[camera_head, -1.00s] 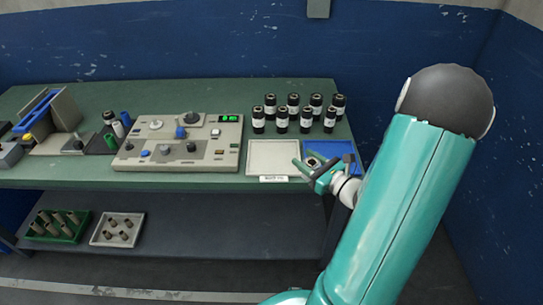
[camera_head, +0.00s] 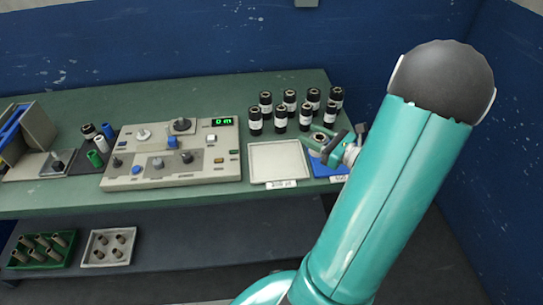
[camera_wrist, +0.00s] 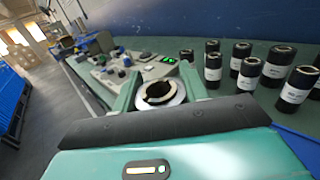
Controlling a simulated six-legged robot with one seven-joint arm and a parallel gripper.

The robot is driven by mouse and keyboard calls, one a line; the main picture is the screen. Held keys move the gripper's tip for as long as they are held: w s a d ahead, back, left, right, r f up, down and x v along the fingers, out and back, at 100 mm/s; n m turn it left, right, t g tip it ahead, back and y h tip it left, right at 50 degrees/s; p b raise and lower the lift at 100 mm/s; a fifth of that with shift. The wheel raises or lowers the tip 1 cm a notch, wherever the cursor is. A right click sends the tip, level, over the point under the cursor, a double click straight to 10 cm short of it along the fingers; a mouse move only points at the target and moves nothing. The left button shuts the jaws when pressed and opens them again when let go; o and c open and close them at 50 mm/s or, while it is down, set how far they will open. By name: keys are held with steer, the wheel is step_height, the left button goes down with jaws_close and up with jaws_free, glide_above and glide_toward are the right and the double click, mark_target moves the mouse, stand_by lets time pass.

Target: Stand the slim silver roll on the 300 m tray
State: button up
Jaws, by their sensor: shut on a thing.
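My gripper (camera_head: 322,140) is shut on a slim silver roll (camera_head: 319,137), which shows as a pale ring with a dark hollow centre. In the wrist view the silver roll (camera_wrist: 176,98) sits upright between the two green fingers of my gripper (camera_wrist: 160,88). In the head view my gripper is over the back of the blue tray (camera_head: 322,170), just right of the white tray (camera_head: 278,162). Both trays have a label at the front, too small to read surely, so I cannot tell which is the 300 m one. The white tray is empty. The roll's lower end is hidden.
Several black rolls (camera_head: 280,120) with white labels stand in two rows behind the trays, close to my gripper. A control panel (camera_head: 172,155) with a green display stands left of the white tray. Small rolls (camera_head: 98,140) stand further left. Lower-shelf trays (camera_head: 108,248) hold short cores.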

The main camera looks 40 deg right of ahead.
steer(key=w+f, duration=0.3)
steer(key=w, duration=0.1)
steer(key=w+a+f, duration=0.1)
steer(key=w+f, duration=0.2)
steer(key=w, duration=0.1)
steer(key=w+a+f, duration=0.1)
steer(key=w+f, duration=0.1)
steer(key=w, duration=0.3)
steer(key=shift+a+f, duration=0.25)
steer(key=shift+f, duration=0.15)
steer(key=shift+w+a+f, duration=0.1)
steer(key=shift+w+f, duration=0.3)
steer(key=shift+f, duration=0.1)
steer(key=shift+w+f, duration=0.15)
steer(key=shift+f, duration=1.5)
steer(key=shift+f, duration=0.15)
steer(key=o, duration=1.1)
